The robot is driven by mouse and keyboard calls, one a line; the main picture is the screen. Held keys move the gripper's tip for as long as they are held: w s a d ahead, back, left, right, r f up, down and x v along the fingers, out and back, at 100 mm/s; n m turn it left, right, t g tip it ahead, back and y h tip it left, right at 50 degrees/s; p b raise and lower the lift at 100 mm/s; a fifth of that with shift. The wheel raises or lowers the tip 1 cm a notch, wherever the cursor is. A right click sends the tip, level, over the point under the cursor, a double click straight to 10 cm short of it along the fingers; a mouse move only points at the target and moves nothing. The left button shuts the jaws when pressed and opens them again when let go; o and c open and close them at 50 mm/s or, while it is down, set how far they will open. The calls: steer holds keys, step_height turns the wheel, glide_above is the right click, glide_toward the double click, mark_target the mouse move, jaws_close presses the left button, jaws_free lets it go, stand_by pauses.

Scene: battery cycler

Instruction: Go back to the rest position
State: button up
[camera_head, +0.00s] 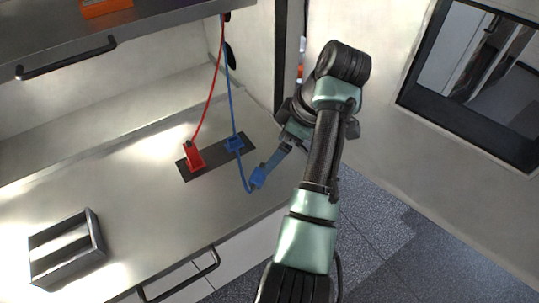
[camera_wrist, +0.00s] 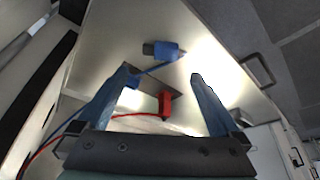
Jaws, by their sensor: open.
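My gripper (camera_head: 272,164) is over the right part of the steel counter, with its blue fingers pointing down and left. In the wrist view my gripper (camera_wrist: 162,74) shows its two fingers well apart with nothing held between them. A blue connector (camera_head: 258,177) on a blue cable is close to the fingertips in the head view. In the wrist view this blue connector (camera_wrist: 165,50) lies beyond the fingertips, apart from both.
A metal rack (camera_head: 66,248) is at the left front. A shelf (camera_head: 150,18) overhangs the back; a wall is at right.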

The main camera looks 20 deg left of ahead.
steer(key=p+v, duration=0.1)
steer(key=v, duration=0.2)
steer(key=shift+r, duration=0.1)
steer(key=shift+w, duration=0.1)
